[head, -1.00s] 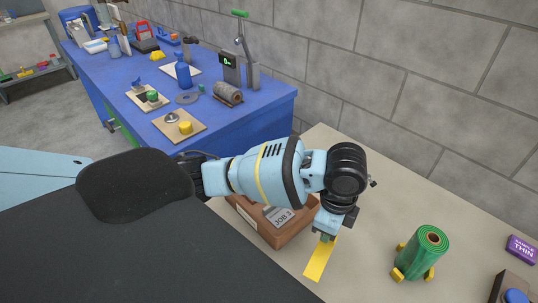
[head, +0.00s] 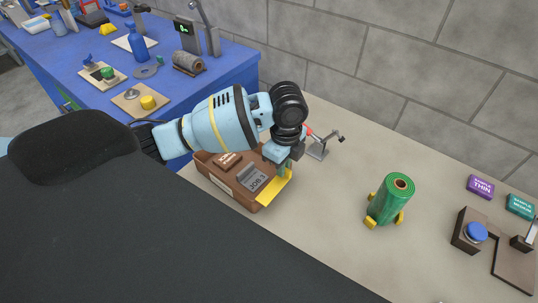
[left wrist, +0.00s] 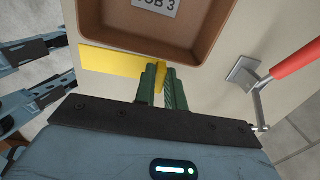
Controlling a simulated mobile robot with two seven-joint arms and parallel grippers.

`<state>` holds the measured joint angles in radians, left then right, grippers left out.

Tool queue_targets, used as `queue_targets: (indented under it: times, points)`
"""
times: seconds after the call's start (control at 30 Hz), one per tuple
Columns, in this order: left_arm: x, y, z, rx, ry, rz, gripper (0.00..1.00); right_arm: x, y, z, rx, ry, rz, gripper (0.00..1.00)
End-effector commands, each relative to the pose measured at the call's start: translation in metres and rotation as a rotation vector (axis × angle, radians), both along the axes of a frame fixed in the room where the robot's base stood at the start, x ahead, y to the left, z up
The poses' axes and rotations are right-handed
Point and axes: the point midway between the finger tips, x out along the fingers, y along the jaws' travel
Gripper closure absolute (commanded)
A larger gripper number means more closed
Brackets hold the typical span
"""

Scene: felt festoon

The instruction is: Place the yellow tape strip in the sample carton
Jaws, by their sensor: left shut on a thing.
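My left gripper (head: 284,170) is shut on one end of the yellow tape strip (head: 268,191). The strip also shows in the left wrist view (left wrist: 112,61), reaching left from the green fingers (left wrist: 163,86). The sample carton (head: 219,182) is an open brown tray on the pale bench, with a grey "JOB 3" label inside. In the head view the strip overlaps the carton's right end. In the left wrist view it lies along the outside of the carton's near rim (left wrist: 120,42). I cannot tell its height above the bench. My right gripper is not in view.
A clamp with a red handle (head: 318,150) stands just beyond the carton. A green roll (head: 391,198) on a yellow-footed stand is to the right, with purple and teal boxes farther right. The bench between carton and roll is clear. A cluttered blue bench (head: 220,50) stands behind.

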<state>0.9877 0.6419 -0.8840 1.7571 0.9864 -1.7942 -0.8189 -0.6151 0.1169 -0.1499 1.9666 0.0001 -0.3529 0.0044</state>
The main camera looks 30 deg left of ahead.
Motion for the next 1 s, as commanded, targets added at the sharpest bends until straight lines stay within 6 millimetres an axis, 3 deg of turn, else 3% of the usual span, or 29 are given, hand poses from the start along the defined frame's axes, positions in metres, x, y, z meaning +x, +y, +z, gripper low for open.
queue_targets:
  times: [0.1, 0.3, 0.67, 0.9, 1.0]
  points:
    - [0.012, 0.023, -0.003, 0.001, 0.001, 0.004, 1.0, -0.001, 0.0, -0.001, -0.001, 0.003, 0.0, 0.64]
    - [0.023, 0.044, -0.005, 0.0, 0.0, 0.001, 1.0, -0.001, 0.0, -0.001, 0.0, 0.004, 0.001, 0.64]
    - [0.03, 0.056, -0.006, 0.0, 0.0, 0.002, 1.0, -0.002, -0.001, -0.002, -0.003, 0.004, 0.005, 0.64]
    - [0.03, 0.058, -0.038, 0.0, 0.002, 0.001, 1.0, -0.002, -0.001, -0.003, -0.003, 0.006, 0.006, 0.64]
    - [0.031, 0.058, -0.041, 0.0, -0.002, 0.0, 1.0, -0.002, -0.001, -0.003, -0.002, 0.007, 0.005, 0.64]
